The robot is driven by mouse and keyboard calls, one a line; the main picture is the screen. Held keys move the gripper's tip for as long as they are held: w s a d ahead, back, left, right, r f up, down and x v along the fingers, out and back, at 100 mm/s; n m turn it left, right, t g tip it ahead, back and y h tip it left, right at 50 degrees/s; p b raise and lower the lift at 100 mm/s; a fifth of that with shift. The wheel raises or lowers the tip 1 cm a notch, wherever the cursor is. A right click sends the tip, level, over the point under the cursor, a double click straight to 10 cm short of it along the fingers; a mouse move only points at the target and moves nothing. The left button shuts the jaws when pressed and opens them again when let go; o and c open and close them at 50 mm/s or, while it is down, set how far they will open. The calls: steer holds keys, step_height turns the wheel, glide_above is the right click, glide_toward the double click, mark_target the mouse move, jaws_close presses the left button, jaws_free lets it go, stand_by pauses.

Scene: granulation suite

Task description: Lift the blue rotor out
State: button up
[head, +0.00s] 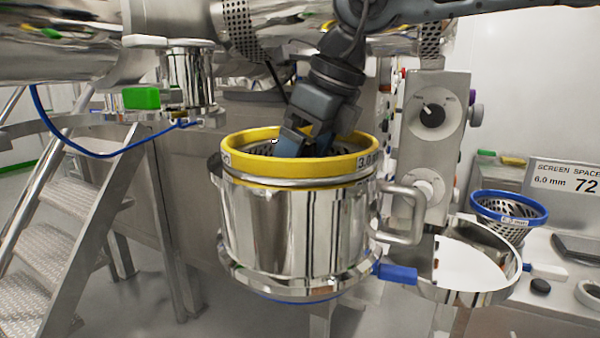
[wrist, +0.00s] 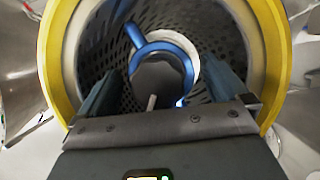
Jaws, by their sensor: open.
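The blue rotor (wrist: 158,47) shows in the wrist view as a blue ring with a short blue arm, down inside a perforated metal screen (wrist: 215,48). The screen sits in a steel housing (head: 295,225) with a yellow rim (head: 262,165), which also rings the wrist view (wrist: 262,35). My gripper (head: 300,145) points down into the housing's mouth. In the wrist view my gripper (wrist: 160,75) is open, one finger on each side of the rotor in the picture. I cannot tell whether the fingers touch it. The rotor's lower part is hidden.
A steel handle (head: 405,215) and blue-ended lever (head: 395,273) stick out at the housing's right. A half-round steel tray (head: 465,285) swings out beside them. A blue-rimmed screen (head: 508,213) stands on the right-hand bench. Steel pipework hangs above left; steps (head: 85,225) stand left.

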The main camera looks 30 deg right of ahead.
steer(key=c, duration=1.3)
steer(key=shift+r, duration=0.2)
